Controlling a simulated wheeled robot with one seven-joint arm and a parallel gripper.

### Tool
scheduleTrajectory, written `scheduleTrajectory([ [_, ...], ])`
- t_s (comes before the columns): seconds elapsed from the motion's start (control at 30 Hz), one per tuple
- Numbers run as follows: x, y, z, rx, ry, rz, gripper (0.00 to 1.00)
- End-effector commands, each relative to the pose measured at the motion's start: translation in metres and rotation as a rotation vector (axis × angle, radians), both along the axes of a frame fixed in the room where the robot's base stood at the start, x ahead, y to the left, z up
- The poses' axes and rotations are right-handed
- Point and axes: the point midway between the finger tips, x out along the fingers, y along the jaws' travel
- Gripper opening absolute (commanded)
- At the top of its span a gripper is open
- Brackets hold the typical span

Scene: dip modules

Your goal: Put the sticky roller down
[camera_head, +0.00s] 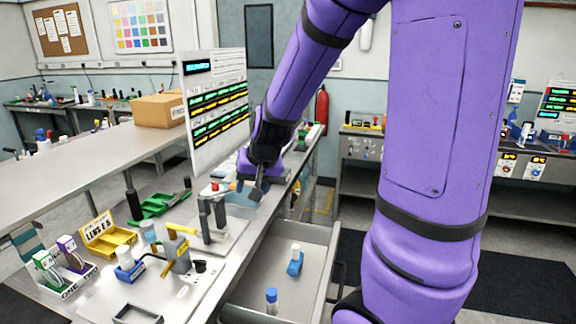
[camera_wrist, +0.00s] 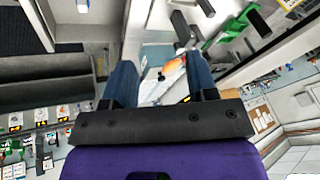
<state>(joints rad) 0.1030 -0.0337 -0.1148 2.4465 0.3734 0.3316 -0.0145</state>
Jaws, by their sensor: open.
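My gripper (camera_head: 257,190) is open above the right edge of the workbench, close to a stand with a red top (camera_head: 214,188). In the wrist view its two dark fingers (camera_wrist: 158,64) are spread apart, with nothing clearly held between them. A small orange-red and white thing (camera_wrist: 173,68) shows beyond the fingertips; I cannot tell what it is. I cannot pick out the sticky roller for certain. A blue-and-white piece (camera_head: 295,262) and a blue piece with a pale top (camera_head: 272,300) stand in the open drawer (camera_head: 250,290).
A display board (camera_head: 215,110) stands behind my gripper. The drawer juts out from the bench's right side; its middle has bare room.

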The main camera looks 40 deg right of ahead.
Motion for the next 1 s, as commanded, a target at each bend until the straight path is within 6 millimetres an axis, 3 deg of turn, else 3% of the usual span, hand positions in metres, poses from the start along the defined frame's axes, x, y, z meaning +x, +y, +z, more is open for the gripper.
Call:
scheduleTrajectory([
  [0.03,-0.009,0.009,0.017,-0.003,-0.015,0.040,0.53],
  [0.2,-0.045,0.034,0.059,-0.029,-0.030,0.169,0.53],
  [0.5,-0.123,0.062,0.114,-0.126,-0.043,0.358,0.53],
  [0.8,-0.188,0.068,0.138,-0.238,-0.040,0.460,0.53],
  [1.0,-0.200,0.068,0.140,-0.261,-0.036,0.473,0.53],
])
